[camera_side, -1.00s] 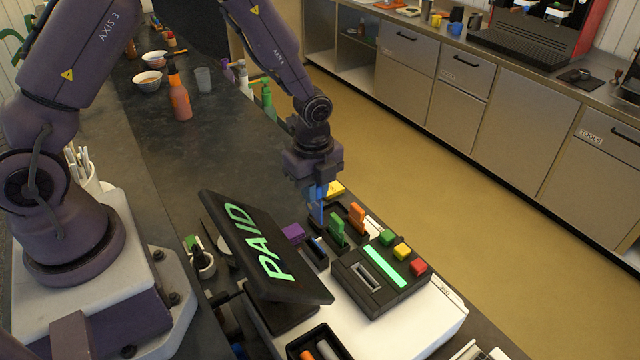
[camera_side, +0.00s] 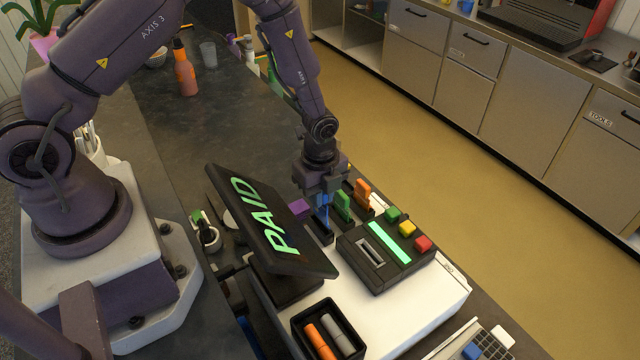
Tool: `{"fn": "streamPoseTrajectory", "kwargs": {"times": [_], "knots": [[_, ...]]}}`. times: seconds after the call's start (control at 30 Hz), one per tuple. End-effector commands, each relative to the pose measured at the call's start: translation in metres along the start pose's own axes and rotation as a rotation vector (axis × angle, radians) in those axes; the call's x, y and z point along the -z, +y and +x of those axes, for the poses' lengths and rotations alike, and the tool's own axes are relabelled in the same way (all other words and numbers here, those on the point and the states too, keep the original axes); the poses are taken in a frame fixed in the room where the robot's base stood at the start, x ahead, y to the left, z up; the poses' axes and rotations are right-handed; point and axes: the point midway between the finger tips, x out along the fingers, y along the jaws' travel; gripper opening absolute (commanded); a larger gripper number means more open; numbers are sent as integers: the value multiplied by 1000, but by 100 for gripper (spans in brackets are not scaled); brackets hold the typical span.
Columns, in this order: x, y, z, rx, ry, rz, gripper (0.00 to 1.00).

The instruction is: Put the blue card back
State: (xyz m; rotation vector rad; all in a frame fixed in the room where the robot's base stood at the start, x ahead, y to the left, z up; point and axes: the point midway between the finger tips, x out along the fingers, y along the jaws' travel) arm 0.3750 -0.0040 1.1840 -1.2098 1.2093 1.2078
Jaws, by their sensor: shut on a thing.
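My gripper (camera_side: 323,202) points straight down and is shut on the blue card (camera_side: 324,214), which shows as a thin upright blue strip under the jaws. The card's lower end is at a black card holder (camera_side: 322,236); I cannot tell how deep it sits in its slot. In the same row to the right, a green card (camera_side: 342,205) and an orange card (camera_side: 363,192) stand upright in their slots. A purple card or block (camera_side: 299,208) shows just left of my gripper, partly hidden by the screen.
A tilted screen reading PAID (camera_side: 268,225) stands close on the left. A black card terminal (camera_side: 385,256) with green, yellow and red buttons is at the right. A black tray (camera_side: 328,338) with orange and grey rolls is in front.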

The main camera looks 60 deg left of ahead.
Motion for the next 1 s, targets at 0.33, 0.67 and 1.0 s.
{"fn": "streamPoseTrajectory", "kwargs": {"times": [0.33, 0.67, 1.0], "knots": [[0, 1, 28, -2, 0, -1, 0], [0, 0, 44, 0, -1, 0, 0], [0, 0, 46, -1, -1, -1, 0]]}}
